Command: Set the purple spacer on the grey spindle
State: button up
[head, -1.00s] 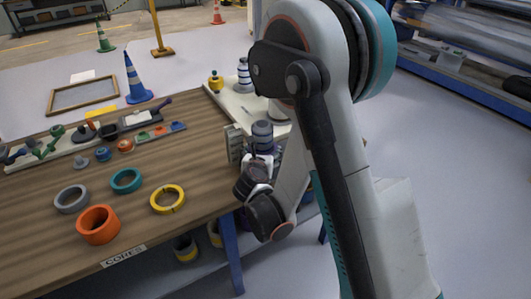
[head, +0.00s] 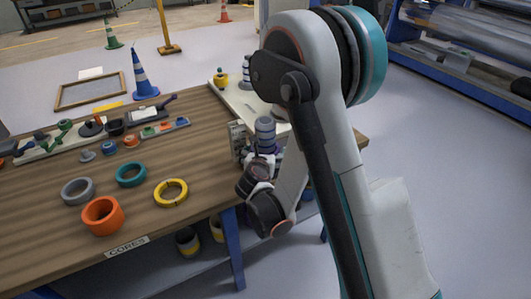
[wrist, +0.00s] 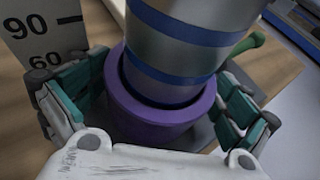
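The grey spindle (head: 265,132) stands upright near the table's right end, with darker bands. In the wrist view the spindle (wrist: 185,45) is silver-grey with blue bands and fills the upper middle. The purple spacer (wrist: 155,122) is around the spindle's lower visible part, with a narrow gap showing inside its rim. My gripper (wrist: 162,90) has a teal-and-grey finger on either side of the spacer, and both appear to touch it. The gripper also shows small in the head view (head: 262,162), beside the spindle. The spacer's underside is hidden, so I cannot tell whether it is seated.
A height scale (wrist: 45,35) stands close left of the spindle. Orange (head: 103,217), teal (head: 131,174), yellow (head: 171,193) and grey (head: 78,191) rings lie on the wooden table (head: 60,245). A white board (head: 238,105) with more posts lies behind the spindle.

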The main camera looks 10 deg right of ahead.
dwell(0.3)
notch_tip(320, 180, up, 10)
dwell(0.7)
dwell(0.3)
